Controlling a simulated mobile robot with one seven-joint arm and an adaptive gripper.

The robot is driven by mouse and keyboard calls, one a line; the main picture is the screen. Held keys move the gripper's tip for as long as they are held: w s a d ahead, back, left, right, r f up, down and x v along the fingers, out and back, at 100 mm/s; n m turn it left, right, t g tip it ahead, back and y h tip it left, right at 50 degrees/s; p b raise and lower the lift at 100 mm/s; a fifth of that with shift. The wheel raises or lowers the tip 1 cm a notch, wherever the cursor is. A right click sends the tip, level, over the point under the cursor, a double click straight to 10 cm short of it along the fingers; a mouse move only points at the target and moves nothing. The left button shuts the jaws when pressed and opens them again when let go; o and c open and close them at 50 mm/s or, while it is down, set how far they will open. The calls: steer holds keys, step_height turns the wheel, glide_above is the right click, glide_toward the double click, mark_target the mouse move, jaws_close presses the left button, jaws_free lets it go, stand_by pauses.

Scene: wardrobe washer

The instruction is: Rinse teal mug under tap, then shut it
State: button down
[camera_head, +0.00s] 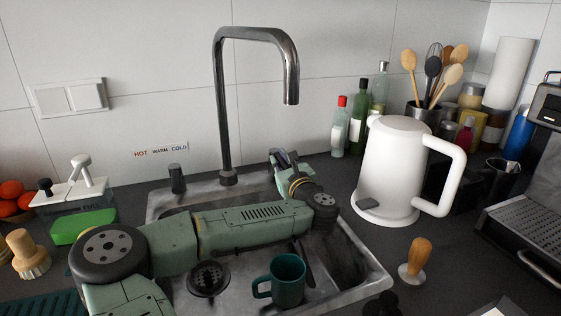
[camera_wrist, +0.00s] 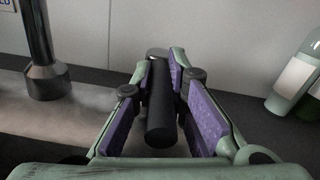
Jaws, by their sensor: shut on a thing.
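The teal mug (camera_head: 289,280) stands upright in the sink (camera_head: 355,285), at its front, with its handle to the left. The tall metal tap (camera_head: 222,100) rises behind the sink, and no water shows below its spout. Its base (camera_wrist: 48,75) is at the left in the wrist view. My gripper (camera_head: 284,160) is at the back of the sink, right of the tap's base. In the wrist view my gripper (camera_wrist: 160,100) is shut on a dark cylindrical handle (camera_wrist: 160,120), seemingly the tap's lever. Its attachment is hidden.
A white kettle (camera_head: 395,165) stands right of the sink, with bottles (camera_head: 358,125) behind it. A soap dispenser (camera_head: 80,185) and green sponge (camera_head: 82,226) are at the left. A dark drain strainer (camera_head: 208,278) is left of the mug. My arm crosses over the sink.

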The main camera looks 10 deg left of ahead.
steer(key=shift+w+d+n+y+b, duration=0.15)
steer(key=shift+d+n+y+b, duration=0.05)
steer(key=shift+n+y+b, duration=0.1)
steer(key=shift+n+g+y, duration=0.4)
steer(key=shift+g+y, duration=0.2)
steer(key=shift+g, duration=0.1)
steer(key=c, duration=1.6)
jaws_free()
steer(key=shift+d, duration=0.1)
steer(key=shift+o, duration=0.2)
steer(key=v, duration=1.2)
steer(key=shift+c, duration=0.2)
